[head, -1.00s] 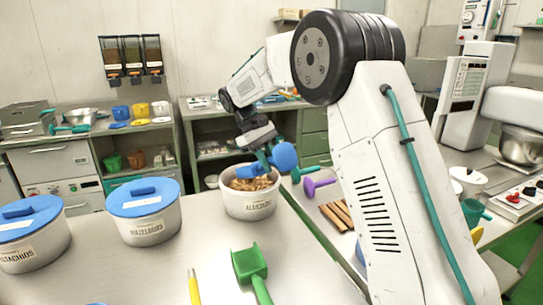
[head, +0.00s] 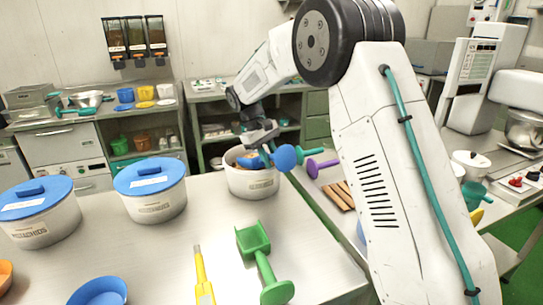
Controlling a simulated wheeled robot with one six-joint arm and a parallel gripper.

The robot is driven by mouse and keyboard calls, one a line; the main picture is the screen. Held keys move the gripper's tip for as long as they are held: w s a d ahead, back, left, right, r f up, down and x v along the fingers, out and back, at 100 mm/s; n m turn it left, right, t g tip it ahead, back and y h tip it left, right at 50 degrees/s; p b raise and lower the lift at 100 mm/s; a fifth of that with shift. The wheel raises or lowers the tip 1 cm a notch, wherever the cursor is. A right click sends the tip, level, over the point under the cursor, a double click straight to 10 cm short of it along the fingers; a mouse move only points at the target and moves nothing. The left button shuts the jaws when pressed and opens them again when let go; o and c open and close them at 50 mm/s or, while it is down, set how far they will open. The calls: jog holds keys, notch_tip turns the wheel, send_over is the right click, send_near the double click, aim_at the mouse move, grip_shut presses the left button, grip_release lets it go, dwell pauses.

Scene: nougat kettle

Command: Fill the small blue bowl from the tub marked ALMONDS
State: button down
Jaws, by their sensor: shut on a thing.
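The open white tub (head: 250,187) stands near the back edge of the table, with brown nuts inside; its label is too small to read surely. My gripper (head: 266,154) is at the tub's opening, shut on a blue scoop (head: 284,157) whose round handle end points right. The scoop's other end is low in the tub, mostly hidden by the rim and gripper. The small blue bowl (head: 98,292) is at the bottom left, cut off by the picture edge; what shows of it looks empty.
Two lidded white tubs stand left, one at the middle (head: 150,190) and one marked PISTACHIOS (head: 38,213). A green scoop (head: 262,262) and a yellow-handled tool (head: 203,275) lie in front. An orange bowl (head: 5,272) shows at the left edge. The tabletop between is clear.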

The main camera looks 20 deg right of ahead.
aim_at(276, 150)
jog(key=shift+s+f+t+y, duration=0.5)
jog(key=shift+f+t, duration=0.2)
jog(key=shift+t, duration=0.3)
jog(key=shift+s+d+r+t, duration=0.15)
jog(key=shift+s+r+t, duration=0.1)
jog(key=shift+r+t, duration=0.2)
jog(key=shift+t, duration=0.25)
jog(key=r, duration=0.2)
jog(key=s+r, duration=0.1)
jog(key=r, duration=0.1)
jog(key=shift+d, duration=0.3)
jog(key=shift+t+y, duration=0.3)
jog(key=shift+y, duration=0.1)
jog(key=shift+s+d+r, duration=0.1)
jog(key=shift+s+r, duration=0.05)
jog(key=shift+r, duration=1.1)
jog(key=shift+s+r, duration=0.1)
jog(key=shift+r, duration=1.1)
